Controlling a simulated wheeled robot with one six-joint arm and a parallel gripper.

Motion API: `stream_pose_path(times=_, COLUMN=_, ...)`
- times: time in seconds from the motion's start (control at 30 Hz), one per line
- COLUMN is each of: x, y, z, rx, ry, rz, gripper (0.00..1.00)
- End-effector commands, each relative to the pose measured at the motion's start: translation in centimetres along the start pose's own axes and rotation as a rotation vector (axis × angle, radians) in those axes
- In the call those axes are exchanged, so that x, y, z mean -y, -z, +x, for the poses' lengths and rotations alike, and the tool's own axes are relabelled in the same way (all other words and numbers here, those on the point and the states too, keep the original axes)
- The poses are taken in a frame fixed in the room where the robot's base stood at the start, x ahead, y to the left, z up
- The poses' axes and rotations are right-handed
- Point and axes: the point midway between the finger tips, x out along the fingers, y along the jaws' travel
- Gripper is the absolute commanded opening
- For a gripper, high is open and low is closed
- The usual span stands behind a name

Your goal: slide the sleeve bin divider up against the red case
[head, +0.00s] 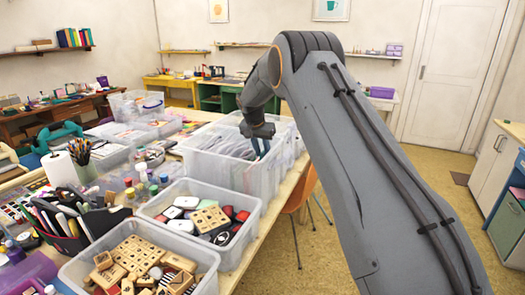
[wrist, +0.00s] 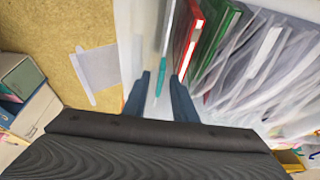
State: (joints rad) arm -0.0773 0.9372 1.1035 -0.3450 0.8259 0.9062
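My gripper (wrist: 161,78) points down into a clear plastic bin, with its two blue fingers apart. In the wrist view a thin teal strip, seemingly the divider (wrist: 160,80), stands between the fingers, with a gap visible on each side. The red case (wrist: 193,45) stands upright to the right of the divider, with a gap between them. A green case (wrist: 222,42) stands just right of the red one. In the head view my gripper (head: 261,146) is over the right part of the large bin (head: 232,178). The divider and red case cannot be made out there.
Clear sleeves (wrist: 262,65) fill the bin right of the green case. The bin wall is close on the left. A bin of inkpads (head: 258,207) and a bin of wooden stamps (head: 207,262) stand nearer on the crowded table. Open floor (head: 300,265) lies right.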

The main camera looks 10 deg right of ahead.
Motion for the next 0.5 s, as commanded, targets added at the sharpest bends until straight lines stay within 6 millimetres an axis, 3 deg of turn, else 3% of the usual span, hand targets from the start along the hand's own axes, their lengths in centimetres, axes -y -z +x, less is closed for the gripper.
stream_pose_path(times=0.2, x=0.03, y=-0.02, z=0.04, rx=0.0, ry=0.0, rz=0.0, gripper=0.25)
stream_pose_path(times=0.37, x=0.02, y=-0.02, z=0.04, rx=0.0, ry=0.0, rz=0.0, gripper=0.0)
stream_pose_path(times=0.5, x=0.02, y=-0.02, z=0.02, rx=0.0, ry=0.0, rz=0.0, gripper=0.0)
